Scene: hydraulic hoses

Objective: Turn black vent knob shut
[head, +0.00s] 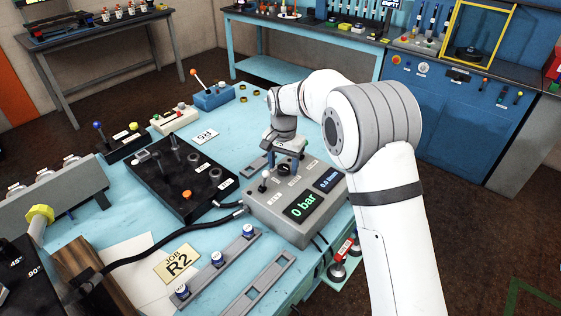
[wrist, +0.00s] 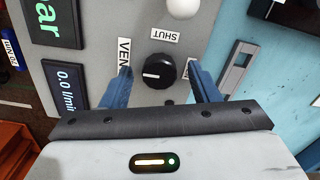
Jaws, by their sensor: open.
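The black vent knob (wrist: 158,71) sits on the grey control box (head: 262,212). Its white mark points left in the wrist view, toward the side of the VENT label (wrist: 124,52). The SHUT label (wrist: 165,34) is just above the knob there, upside down. My gripper (wrist: 159,70) is open, with one blue finger on each side of the knob and a visible gap to each. The left finger partly covers the VENT label. In the head view my gripper (head: 284,163) points down over the back of the box; the fingers partly hide the knob there.
The box's displays read 0 bar (head: 303,206) and 0.0 l/min (wrist: 69,86). A white ball-topped lever (head: 265,175) stands close to my gripper; its ball also shows in the wrist view (wrist: 183,8). A black block with posts (head: 182,180) and hoses (head: 150,245) lie to the left.

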